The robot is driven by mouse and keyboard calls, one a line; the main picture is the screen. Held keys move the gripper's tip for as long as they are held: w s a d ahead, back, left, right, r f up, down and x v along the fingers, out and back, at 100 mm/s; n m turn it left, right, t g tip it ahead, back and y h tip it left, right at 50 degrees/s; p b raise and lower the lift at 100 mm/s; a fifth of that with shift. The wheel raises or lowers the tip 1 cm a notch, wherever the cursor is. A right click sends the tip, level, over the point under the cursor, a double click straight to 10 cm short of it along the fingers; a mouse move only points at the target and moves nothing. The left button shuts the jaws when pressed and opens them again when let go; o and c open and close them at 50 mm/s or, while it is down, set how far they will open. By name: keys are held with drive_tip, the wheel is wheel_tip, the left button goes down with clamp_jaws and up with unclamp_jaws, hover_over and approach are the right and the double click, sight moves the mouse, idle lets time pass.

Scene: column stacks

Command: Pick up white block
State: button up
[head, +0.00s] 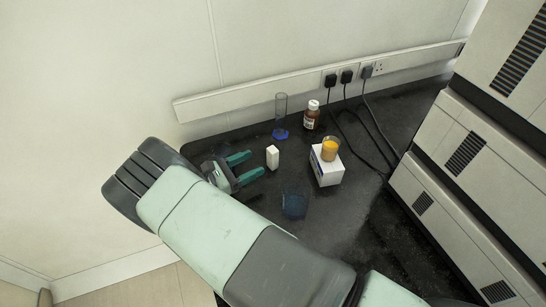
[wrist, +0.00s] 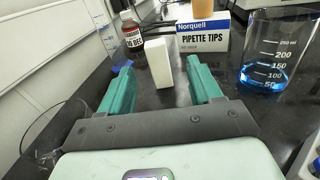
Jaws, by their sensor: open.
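The white block (head: 272,157) stands upright on the black bench, to the right of my gripper in the head view. In the wrist view the white block (wrist: 159,63) stands ahead, between the lines of the two green fingers and a little nearer the left one. My gripper (head: 245,166) is open and empty, low over the bench. In the wrist view my gripper (wrist: 163,75) has its fingers spread on either side of the block's position. I cannot tell how far the fingertips reach beside the block.
A pipette tips box (head: 326,170) carries an orange-filled container (head: 330,149). A brown bottle (head: 311,116) and a blue-based cylinder (head: 281,117) stand behind. A beaker of blue liquid (wrist: 273,55) is to the right in the wrist view. Cables and large equipment (head: 460,160) border the right.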

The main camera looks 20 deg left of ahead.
sight(278, 151)
drive_tip(key=shift+s+a+f+n, duration=0.1)
drive_tip(key=shift+a+f+n, duration=0.1)
drive_tip(key=shift+f+n, duration=0.2)
drive_tip(key=shift+f, duration=0.1)
drive_tip(key=x, duration=1)
drive_tip(key=shift+w, duration=0.4)
drive_tip(key=c, duration=1)
